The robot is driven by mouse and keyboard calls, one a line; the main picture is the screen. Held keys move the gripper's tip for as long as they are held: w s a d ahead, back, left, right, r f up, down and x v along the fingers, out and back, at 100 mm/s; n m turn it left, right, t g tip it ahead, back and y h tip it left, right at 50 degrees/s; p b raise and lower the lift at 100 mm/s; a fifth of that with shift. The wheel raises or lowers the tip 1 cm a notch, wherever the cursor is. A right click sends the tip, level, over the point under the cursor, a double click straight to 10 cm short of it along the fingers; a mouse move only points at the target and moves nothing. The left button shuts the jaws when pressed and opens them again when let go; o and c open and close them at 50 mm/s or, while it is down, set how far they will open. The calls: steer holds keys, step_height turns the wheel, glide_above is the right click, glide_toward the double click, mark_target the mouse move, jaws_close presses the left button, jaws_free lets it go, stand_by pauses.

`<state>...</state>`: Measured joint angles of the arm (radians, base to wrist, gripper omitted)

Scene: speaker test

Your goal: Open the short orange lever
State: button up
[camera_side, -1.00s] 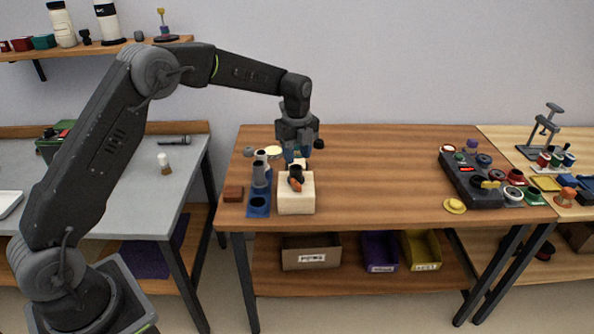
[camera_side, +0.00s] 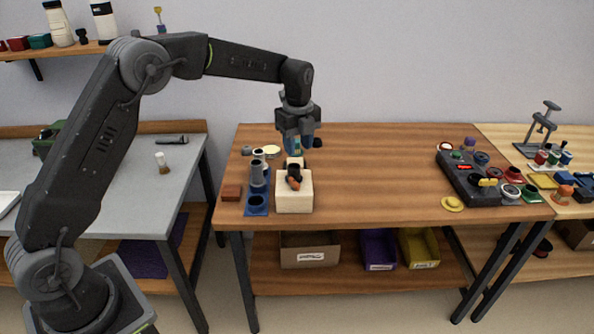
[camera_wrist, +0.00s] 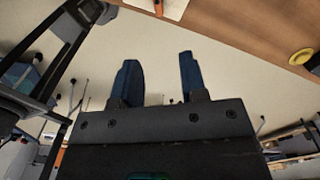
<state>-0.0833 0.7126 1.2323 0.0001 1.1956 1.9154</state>
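A cream block (camera_side: 294,204) stands near the front left of the wooden table, with a dark fitting and a short orange lever (camera_side: 294,184) on it. In the side view the lever is small, and I cannot tell its exact angle. The block shows at the top edge of the wrist view, with orange on it (camera_wrist: 172,9). My gripper (camera_side: 297,152) points down just behind and above the block, apart from the lever as far as I can see. In the wrist view its two blue fingers (camera_wrist: 157,58) are apart with nothing between them.
A blue stand with grey cylinders (camera_side: 257,203) is close left of the block, with a red-brown block (camera_side: 231,192) beyond it. A dark control box (camera_side: 470,180) and a yellow knob-like piece (camera_side: 452,203) are at the right. The table's middle is clear.

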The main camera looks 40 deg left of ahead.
mark_target(298, 185)
step_height(298, 185, down, 13)
steer(key=shift+r, duration=0.15)
stand_by(0.4)
jaws_close()
